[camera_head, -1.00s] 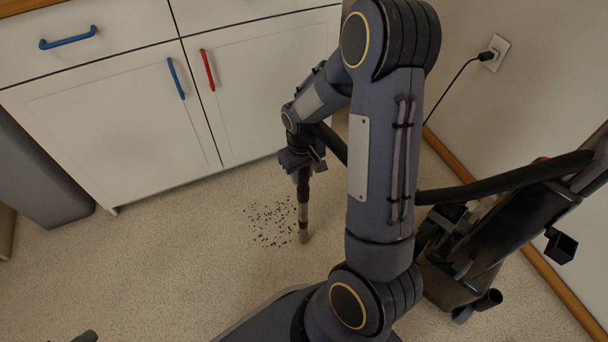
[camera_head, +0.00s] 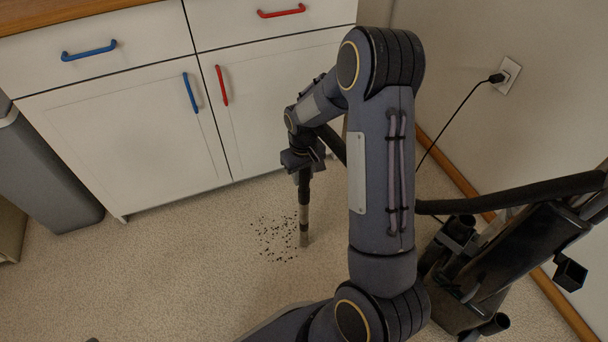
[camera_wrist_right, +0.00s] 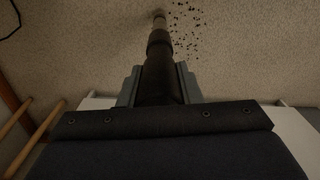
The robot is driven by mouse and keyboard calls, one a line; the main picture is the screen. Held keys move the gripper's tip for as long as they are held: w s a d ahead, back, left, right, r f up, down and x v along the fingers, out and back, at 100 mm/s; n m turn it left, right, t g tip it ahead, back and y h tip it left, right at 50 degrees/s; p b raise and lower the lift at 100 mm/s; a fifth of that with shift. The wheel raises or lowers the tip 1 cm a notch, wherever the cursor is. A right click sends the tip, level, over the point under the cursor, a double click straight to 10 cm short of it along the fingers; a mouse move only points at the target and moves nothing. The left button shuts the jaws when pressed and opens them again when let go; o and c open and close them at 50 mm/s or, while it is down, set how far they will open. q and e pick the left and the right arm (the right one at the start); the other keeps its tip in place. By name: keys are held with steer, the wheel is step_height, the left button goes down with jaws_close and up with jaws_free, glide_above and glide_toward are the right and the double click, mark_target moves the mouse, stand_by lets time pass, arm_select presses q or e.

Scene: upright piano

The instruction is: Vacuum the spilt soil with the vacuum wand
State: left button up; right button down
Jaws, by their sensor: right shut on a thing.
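The spilt soil (camera_head: 275,239) is a patch of small dark specks on the speckled beige floor. It also shows in the right wrist view (camera_wrist_right: 187,27). My right gripper (camera_head: 304,165) is shut on the vacuum wand (camera_head: 304,212), a dark tube with a paler lower end. The wand points down, and its tip is at the right edge of the soil, at or close to the floor. In the right wrist view the wand (camera_wrist_right: 160,75) runs away between the fingers (camera_wrist_right: 160,88). My left gripper is not in view.
The black vacuum cleaner (camera_head: 510,255) stands at the right, its hose (camera_head: 520,192) running behind my right arm. A cord goes to a wall outlet (camera_head: 508,76). White cabinets (camera_head: 130,130) stand behind the soil, a grey bin (camera_head: 45,175) at left. Floor left of the soil is clear.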

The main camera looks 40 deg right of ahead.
steer(key=w+a, duration=0.1)
steer(key=a, duration=0.5)
steer(key=shift+w+a+p, duration=0.2)
steer(key=shift+w+p, duration=0.1)
stand_by(0.4)
steer(key=w+a, duration=0.1)
steer(key=a, duration=0.5)
steer(key=shift+w+a, duration=0.25)
stand_by(0.4)
steer(key=w+d+p, duration=0.1)
steer(key=w+d, duration=0.2)
steer(key=d, duration=1.1)
steer(key=shift+w+d+p, duration=0.35)
steer(key=shift+p, duration=0.05)
stand_by(0.3)
